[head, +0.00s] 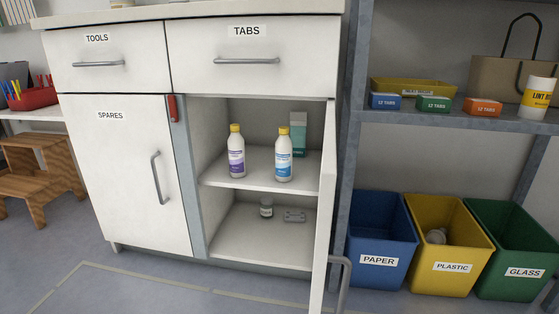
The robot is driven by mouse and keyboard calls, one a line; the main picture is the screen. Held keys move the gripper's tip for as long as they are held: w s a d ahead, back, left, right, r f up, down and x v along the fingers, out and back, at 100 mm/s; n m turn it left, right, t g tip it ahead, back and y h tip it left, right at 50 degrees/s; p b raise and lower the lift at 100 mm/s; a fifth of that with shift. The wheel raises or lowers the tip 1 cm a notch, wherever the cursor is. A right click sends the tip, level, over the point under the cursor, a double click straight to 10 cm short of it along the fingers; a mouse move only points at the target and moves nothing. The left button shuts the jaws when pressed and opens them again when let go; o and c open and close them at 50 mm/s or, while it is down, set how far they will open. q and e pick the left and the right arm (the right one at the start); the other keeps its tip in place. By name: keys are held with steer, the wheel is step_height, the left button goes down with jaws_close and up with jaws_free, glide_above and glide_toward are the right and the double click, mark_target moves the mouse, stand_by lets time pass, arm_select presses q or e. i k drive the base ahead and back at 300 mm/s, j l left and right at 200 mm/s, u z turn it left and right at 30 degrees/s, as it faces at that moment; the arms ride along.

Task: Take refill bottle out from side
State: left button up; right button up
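Two white bottles with yellow caps stand upright on the upper shelf (255,181) inside an open cabinet compartment. The left bottle (236,153) has a purple label. The right bottle (284,157) has a blue label and stands in front of a teal and grey carton (299,136). I cannot tell from the labels which one is the refill bottle. The compartment's door (325,190) is swung open toward me on the right side. Neither of my grippers is in view.
The SPARES door (133,180) and the TOOLS and TABS (246,60) drawers are shut. Blue (379,236), yellow (446,249) and green bins stand right of the open door. A wooden step stool (38,175) stands left.

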mark_target(284, 144)
steer(key=i+j+u, duration=0.2)
steer(key=u, duration=0.2)
steer(key=i+j+u, duration=0.2)
steer(key=u, duration=0.2)
steer(key=i+j+u, duration=0.1)
steer(key=i+u, duration=0.15)
steer(key=u, duration=0.2)
